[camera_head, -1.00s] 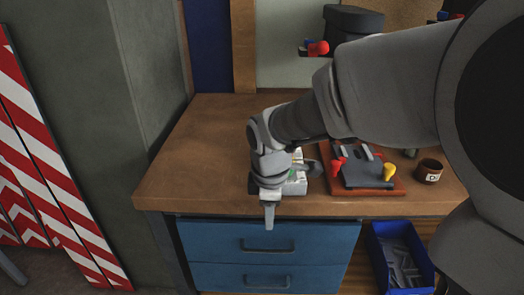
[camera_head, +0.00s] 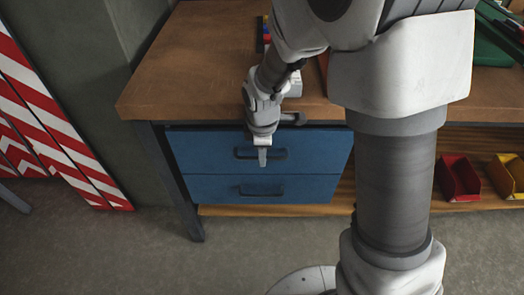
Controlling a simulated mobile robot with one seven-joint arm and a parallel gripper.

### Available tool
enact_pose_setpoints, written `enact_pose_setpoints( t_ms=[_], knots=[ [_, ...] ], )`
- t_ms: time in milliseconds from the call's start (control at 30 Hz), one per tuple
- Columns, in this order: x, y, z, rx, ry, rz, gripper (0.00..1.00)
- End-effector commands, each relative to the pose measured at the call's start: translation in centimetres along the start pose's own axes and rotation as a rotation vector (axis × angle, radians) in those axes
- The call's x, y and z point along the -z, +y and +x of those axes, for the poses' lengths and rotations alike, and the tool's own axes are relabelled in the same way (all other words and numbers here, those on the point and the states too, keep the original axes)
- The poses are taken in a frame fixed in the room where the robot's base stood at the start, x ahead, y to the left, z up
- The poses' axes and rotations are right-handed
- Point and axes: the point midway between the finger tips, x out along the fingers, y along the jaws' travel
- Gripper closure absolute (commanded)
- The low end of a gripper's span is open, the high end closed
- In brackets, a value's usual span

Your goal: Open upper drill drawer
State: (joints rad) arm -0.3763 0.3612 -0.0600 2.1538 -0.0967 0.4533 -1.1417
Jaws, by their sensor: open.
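The blue drawer unit sits under the left part of the wooden bench. Its upper drawer (camera_head: 205,153) looks shut, flush with the lower drawer (camera_head: 215,188). The upper drawer has a dark bar handle (camera_head: 278,153), partly covered by my gripper. My gripper (camera_head: 262,158) points down in front of the upper drawer, at the handle. It is open, though from this angle the fingers overlap into one pale shape. I cannot tell whether a finger is behind the handle or touching it.
The wooden bench top (camera_head: 190,65) is above the drawers. A red bin (camera_head: 459,178) and a yellow bin (camera_head: 505,176) stand on the lower shelf at right. A red-and-white striped barrier (camera_head: 50,110) leans at left. The floor (camera_head: 240,250) before the drawers is clear.

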Motion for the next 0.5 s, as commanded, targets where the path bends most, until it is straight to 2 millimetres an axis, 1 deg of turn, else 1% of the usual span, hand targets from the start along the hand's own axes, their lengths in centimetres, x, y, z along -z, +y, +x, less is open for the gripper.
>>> enact_pose_setpoints(
  t_ms=[100, 333, 367, 500],
  knots=[
    [0.02, 0.0, 0.46, 0.0, 0.0, 0.0, 0.55],
    [0.02, 0.02, 0.45, -0.001, 0.0, 0.0, 0.55],
    [0.02, 0.02, 0.45, 0.0, 0.0, 0.001, 0.59],
    [0.01, 0.02, 0.44, 0.0, 0.0, 0.001, 0.84]
  ],
)
